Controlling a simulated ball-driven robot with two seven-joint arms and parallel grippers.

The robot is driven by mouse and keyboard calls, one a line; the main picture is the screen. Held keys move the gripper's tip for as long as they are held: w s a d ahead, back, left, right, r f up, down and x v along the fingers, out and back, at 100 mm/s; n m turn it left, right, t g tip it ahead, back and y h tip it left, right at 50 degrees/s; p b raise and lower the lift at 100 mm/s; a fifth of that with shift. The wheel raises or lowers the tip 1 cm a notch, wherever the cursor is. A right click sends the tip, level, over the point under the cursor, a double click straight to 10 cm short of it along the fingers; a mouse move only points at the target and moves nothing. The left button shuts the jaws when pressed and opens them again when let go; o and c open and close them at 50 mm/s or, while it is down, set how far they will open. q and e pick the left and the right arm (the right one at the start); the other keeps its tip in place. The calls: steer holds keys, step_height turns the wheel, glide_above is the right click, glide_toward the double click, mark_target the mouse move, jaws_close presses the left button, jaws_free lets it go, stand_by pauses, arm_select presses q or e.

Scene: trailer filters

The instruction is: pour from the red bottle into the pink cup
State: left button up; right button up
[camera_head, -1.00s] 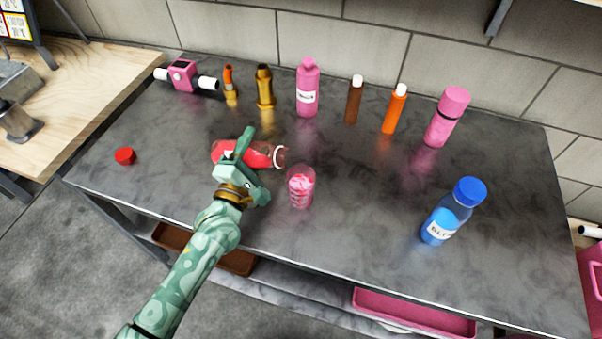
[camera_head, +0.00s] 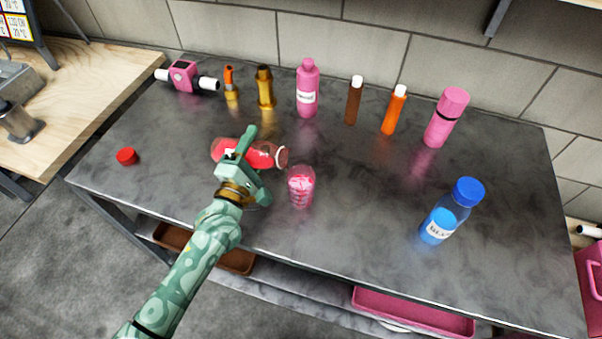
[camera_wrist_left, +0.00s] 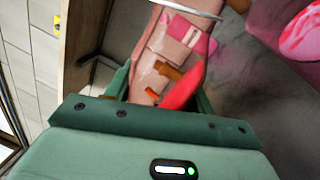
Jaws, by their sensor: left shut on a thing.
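The red bottle (camera_head: 268,156), clear with red contents, is held tipped nearly on its side, its open mouth pointing right. My left gripper (camera_head: 250,161) is shut around its body. In the left wrist view the see-through bottle (camera_wrist_left: 165,55) lies between the fingers. The pink cup (camera_head: 301,188) stands upright on the grey table, just right of and nearer than the bottle's mouth. In the left wrist view a pink round shape at the top right (camera_wrist_left: 302,38) looks like the cup. No stream shows clearly. My right gripper is out of view.
A red cap (camera_head: 126,156) lies on the table (camera_head: 350,240) at left. A pink bottle (camera_head: 307,90), brown and orange tubes, brass fittings and a pink flask (camera_head: 446,118) stand along the back. A blue bottle (camera_head: 453,211) stands at right. The table between cup and blue bottle is clear.

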arm_select(q)
steer(key=shift+d+r+m+p, duration=0.25)
steer(key=shift+r+m+p, duration=0.3)
steer(key=shift+m, duration=0.15)
stand_by(1.0)
steer(key=shift+s+d+r+m+h+p, duration=0.1)
steer(key=shift+r+m+h+p, duration=0.2)
steer(key=shift+r+m+p, duration=0.3)
stand_by(1.2)
